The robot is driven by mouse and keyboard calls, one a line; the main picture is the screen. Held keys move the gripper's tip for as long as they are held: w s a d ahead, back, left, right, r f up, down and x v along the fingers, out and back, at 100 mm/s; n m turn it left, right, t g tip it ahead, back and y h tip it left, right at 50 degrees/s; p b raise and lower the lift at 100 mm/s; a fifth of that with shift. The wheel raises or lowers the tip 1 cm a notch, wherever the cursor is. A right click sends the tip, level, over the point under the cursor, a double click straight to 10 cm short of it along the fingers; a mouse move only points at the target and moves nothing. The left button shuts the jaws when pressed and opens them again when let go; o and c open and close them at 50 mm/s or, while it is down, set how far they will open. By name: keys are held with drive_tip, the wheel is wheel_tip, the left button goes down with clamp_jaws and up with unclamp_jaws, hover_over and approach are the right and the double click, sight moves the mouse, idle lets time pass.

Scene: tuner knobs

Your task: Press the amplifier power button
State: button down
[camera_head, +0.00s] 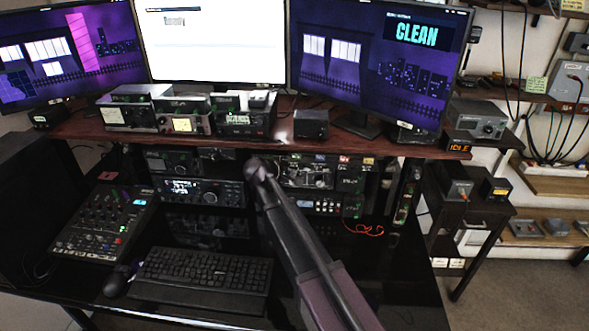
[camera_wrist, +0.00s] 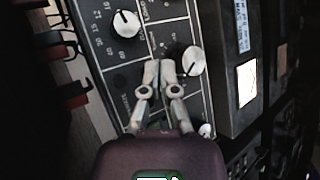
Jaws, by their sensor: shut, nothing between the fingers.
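In the wrist view my gripper (camera_wrist: 160,70) is shut and empty, with its fingertips together in front of a black panel with white lettering (camera_wrist: 110,50). One white-faced knob (camera_wrist: 193,61) is just right of the fingertips and another (camera_wrist: 126,23) is up and to their left. I cannot tell whether the fingertips touch the panel. Beside the panel, to the right, is a unit with a lit meter (camera_wrist: 246,83) and a blue display (camera_wrist: 241,25). I cannot make out which unit is the amplifier or where its power button is. In the head view my arm hides the gripper.
In the head view, radio units fill the rack under the shelf, including one with a lit display (camera_head: 203,192). A keyboard (camera_head: 203,268) and a mixer (camera_head: 103,222) are on the desk. A box reading IDLE (camera_head: 463,147) stands on the shelf's right end.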

drive_tip(key=shift+w, duration=0.15)
drive_tip(key=shift+w, duration=0.3)
drive_tip(key=shift+w, duration=0.15)
idle(0.8)
drive_tip(key=shift+s, duration=0.6)
drive_tip(key=shift+s, duration=0.1)
idle(0.3)
drive_tip(key=s, duration=0.5)
drive_tip(key=shift+s+a, duration=0.1)
drive_tip(key=shift+s, duration=0.3)
idle(0.5)
